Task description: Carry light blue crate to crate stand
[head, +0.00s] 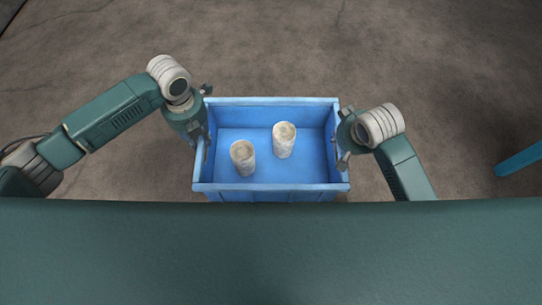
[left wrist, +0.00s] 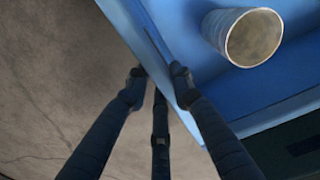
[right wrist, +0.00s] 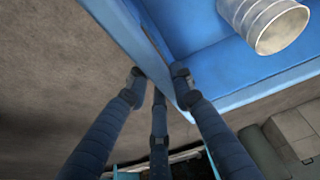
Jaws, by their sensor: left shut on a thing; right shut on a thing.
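The light blue crate (head: 270,188) is in front of my body in the head view, upright, with two pale cylindrical containers (head: 243,157) (head: 284,140) standing inside it. My left gripper (head: 205,140) is shut on the crate's left wall; in the left wrist view its fingers (left wrist: 158,80) straddle the blue wall (left wrist: 130,25). My right gripper (head: 343,150) is shut on the right wall; in the right wrist view its fingers (right wrist: 158,82) straddle the wall (right wrist: 115,25). One container shows in each wrist view (left wrist: 232,30) (right wrist: 270,22). I cannot identify a crate stand.
Bare brown-grey floor (head: 440,70) surrounds the crate ahead and to both sides. A blue piece (head: 520,160) of something shows at the right edge of the head view. A dark strip runs along the top left corner.

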